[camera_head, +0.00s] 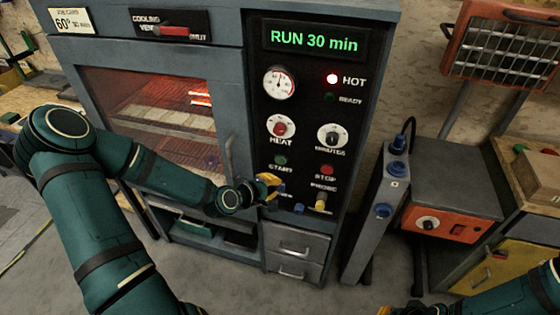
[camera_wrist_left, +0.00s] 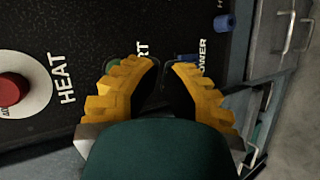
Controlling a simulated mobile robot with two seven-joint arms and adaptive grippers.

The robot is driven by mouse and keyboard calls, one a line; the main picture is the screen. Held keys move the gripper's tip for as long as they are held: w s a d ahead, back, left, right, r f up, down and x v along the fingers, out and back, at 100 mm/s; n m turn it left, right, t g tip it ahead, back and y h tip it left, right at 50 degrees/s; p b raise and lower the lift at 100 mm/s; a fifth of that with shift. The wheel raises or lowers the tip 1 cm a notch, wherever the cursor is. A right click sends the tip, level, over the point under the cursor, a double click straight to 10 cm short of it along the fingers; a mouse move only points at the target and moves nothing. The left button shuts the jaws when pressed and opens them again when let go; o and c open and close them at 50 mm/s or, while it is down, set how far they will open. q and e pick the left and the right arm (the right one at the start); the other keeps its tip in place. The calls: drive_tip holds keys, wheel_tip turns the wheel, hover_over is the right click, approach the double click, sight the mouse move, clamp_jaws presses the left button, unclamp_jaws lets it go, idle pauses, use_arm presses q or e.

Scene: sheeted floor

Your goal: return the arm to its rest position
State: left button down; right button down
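My left arm comes in from the left of the head view and reaches across the front of the grey oven (camera_head: 220,45). My left gripper (camera_head: 270,184) is at the lower control panel (camera_head: 300,110), beside the green START button (camera_head: 281,160). In the left wrist view, its yellow fingers (camera_wrist_left: 165,65) have a narrow gap between the tips and nothing held there. The fingers partly cover the START and POWER labels; whether they touch the panel is unclear. Only yellow parts of my right gripper (camera_head: 400,311) show at the bottom edge of the head view.
The oven door window (camera_head: 150,115) shows a glowing inside. Drawers (camera_head: 294,243) lie below the panel. A heater (camera_head: 500,50) and orange-grey cabinet (camera_head: 440,222) stand right.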

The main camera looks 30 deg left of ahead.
idle(0.6)
use_arm(q)
drive_tip(key=s+d+f+m+g+h, duration=0.1)
drive_tip(key=s+d+f+m+g, duration=0.2)
drive_tip(key=d, duration=0.4)
drive_tip(key=s+d+f+m+g+h, duration=0.1)
drive_tip(key=d+f+m, duration=0.25)
drive_tip(key=d, duration=0.25)
drive_tip(key=s+d+f+m+g+y+b, duration=0.1)
drive_tip(key=s+d+f+m+g, duration=0.5)
drive_tip(key=s, duration=0.4)
drive_tip(key=shift+s+d+f+m, duration=0.25)
drive_tip(key=shift+d+f+m, duration=0.3)
drive_tip(key=shift+d+m, duration=0.35)
